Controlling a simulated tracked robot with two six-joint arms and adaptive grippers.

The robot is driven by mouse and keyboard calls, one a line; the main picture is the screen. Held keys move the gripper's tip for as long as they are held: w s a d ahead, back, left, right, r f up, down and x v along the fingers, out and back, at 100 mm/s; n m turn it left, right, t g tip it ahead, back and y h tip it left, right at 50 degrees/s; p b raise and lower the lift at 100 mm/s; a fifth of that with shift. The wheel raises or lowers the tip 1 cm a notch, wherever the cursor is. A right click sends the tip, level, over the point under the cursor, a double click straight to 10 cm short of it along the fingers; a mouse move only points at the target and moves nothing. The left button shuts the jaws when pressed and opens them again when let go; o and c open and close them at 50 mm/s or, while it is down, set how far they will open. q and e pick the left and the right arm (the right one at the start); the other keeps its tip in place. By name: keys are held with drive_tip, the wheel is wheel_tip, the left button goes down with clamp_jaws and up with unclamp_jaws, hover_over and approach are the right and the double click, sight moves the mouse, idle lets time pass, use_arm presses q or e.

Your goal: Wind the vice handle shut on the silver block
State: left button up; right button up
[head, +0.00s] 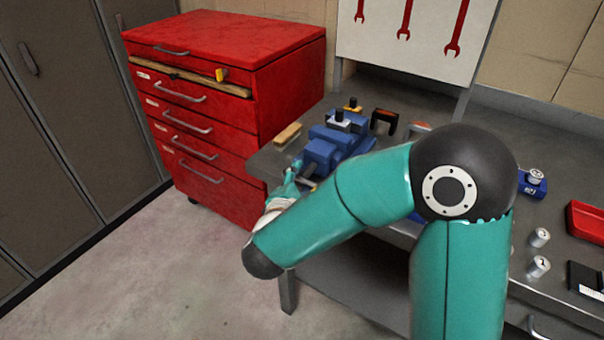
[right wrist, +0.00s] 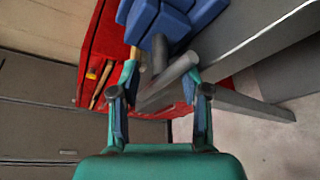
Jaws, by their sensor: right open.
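The blue vice (head: 322,153) stands on the bench near its left end. A silver block (head: 341,121) with a black knob on top sits in the upper part of the vice; the jaw gap is too small to make out. My right gripper (head: 291,177) is at the vice's near end, in front of the bench edge. In the right wrist view the gripper (right wrist: 162,78) is open, with a finger on each side of the grey vice handle (right wrist: 173,80). The handle slants between the fingertips; I cannot tell whether they touch it. My left gripper is not in view.
A red tool cabinet (head: 215,105) stands left of the bench (head: 525,235). A wooden-backed brush-like item (head: 288,133) lies beside the vice. Small cans (head: 539,237) and a red tray (head: 586,222) are at the right. Floor in front is clear.

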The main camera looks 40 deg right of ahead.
drive_tip(key=shift+w+d+f, duration=0.15)
drive_tip(key=shift+w+d, duration=0.3)
drive_tip(key=shift+d, duration=0.1)
